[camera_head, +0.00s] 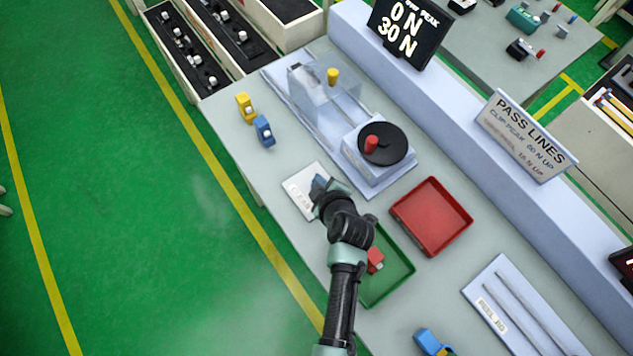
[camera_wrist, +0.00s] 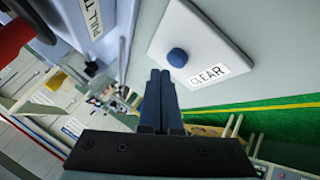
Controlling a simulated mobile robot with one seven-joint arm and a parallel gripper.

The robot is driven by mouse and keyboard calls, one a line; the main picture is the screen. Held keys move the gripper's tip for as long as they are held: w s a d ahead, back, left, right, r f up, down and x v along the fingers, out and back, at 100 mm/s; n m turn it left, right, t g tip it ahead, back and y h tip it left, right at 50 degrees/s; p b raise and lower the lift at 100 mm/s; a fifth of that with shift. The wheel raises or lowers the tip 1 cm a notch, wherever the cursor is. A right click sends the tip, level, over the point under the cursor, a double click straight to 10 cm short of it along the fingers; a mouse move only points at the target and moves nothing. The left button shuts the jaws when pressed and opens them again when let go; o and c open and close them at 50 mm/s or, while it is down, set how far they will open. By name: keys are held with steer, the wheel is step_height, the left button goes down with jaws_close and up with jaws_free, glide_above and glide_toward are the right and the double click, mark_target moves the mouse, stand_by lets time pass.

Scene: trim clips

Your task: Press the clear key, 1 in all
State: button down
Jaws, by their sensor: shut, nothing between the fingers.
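The clear key is a round blue button (camera_wrist: 177,57) on a white plate (camera_wrist: 205,38) with a CLEAR label. In the wrist view it stands just past my fingertips, a little to their right, with a gap that I cannot measure. In the head view the white plate (camera_head: 300,192) lies flat near the table's left edge, and my arm covers part of it. My gripper (camera_wrist: 160,75) is shut and empty, its two dark fingers together. In the head view my gripper (camera_head: 319,187) is over the plate's right side; I cannot tell whether it touches.
A pull tester with a red-knobbed black wheel (camera_head: 383,143) stands behind the plate. A green tray (camera_head: 397,280) with a red clip and an empty red tray (camera_head: 431,217) lie to the right. Yellow (camera_head: 245,107) and blue (camera_head: 263,130) clips stand at left. A display (camera_head: 408,28) reads 0 N, 30 N.

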steer(key=shift+f, duration=0.2)
stand_by(0.7)
steer(key=shift+f+b, duration=0.3)
steer(key=shift+b, duration=0.3)
steer(key=shift+f+b, duration=0.45)
steer(key=shift+b, duration=0.1)
stand_by(0.5)
steer(key=shift+r+p, duration=0.65)
steer(key=shift+r, duration=0.25)
step_height(320, 180, up, 5)
steer(key=p, duration=0.4)
stand_by(0.9)
